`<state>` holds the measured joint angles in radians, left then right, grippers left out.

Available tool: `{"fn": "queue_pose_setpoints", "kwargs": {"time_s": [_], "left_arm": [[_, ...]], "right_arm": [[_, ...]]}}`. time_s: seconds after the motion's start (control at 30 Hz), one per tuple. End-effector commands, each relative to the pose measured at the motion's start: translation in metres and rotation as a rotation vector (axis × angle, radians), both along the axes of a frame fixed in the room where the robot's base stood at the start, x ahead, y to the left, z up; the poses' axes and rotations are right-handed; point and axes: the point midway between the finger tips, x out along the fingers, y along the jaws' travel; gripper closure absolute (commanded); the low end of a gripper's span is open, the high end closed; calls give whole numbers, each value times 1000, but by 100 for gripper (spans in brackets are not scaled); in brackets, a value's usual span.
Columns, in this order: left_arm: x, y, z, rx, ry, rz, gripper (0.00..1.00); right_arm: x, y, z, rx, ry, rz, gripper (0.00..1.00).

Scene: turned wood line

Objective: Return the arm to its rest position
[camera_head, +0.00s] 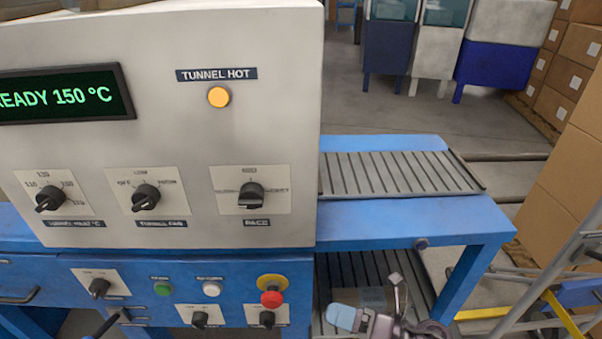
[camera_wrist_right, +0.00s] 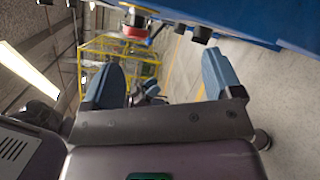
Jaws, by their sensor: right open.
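My right gripper (camera_head: 370,304) shows at the bottom of the head view, low in front of the blue machine frame, to the right of the red emergency button. In the right wrist view my right gripper (camera_wrist_right: 160,82) has its two blue fingers wide apart with nothing between them. It is apart from the machine.
A grey control panel (camera_head: 200,150) has a lit orange lamp (camera_head: 219,97), a green display (camera_head: 65,93) and several knobs. The red button (camera_head: 271,298) sits below. A roller conveyor (camera_head: 400,173) extends right. Cardboard boxes (camera_head: 570,180) stand at the right.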

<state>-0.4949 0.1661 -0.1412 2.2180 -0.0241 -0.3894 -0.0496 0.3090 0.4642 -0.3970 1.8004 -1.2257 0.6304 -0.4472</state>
Motion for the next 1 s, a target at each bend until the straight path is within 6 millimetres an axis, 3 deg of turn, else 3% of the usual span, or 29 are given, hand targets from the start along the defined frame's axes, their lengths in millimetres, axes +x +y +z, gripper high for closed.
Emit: {"fn": "queue_pose_setpoints", "kwargs": {"time_s": [0.03,0.13,0.37,0.57,0.7,0.9,1.0], "left_arm": [[3,0,11,-3,-19,4,57],[4,2,18,-9,-23,12,57],[0,4,31,-26,-26,32,57],[-1,5,43,-42,-29,51,57],[-5,5,49,-54,-21,64,57],[-10,5,52,-66,-8,77,57],[-14,6,49,-67,3,82,57]], "right_arm": [[-4,-8,18,86,59,-81,15],[-10,-28,32,253,207,-239,15],[-36,-88,41,629,569,-601,15],[-81,-142,26,949,902,-905,15],[-126,-172,9,1167,1135,-1102,15],[-185,-193,-11,1396,1389,-1302,15],[-202,-196,-16,1454,1457,-1352,15]]}}
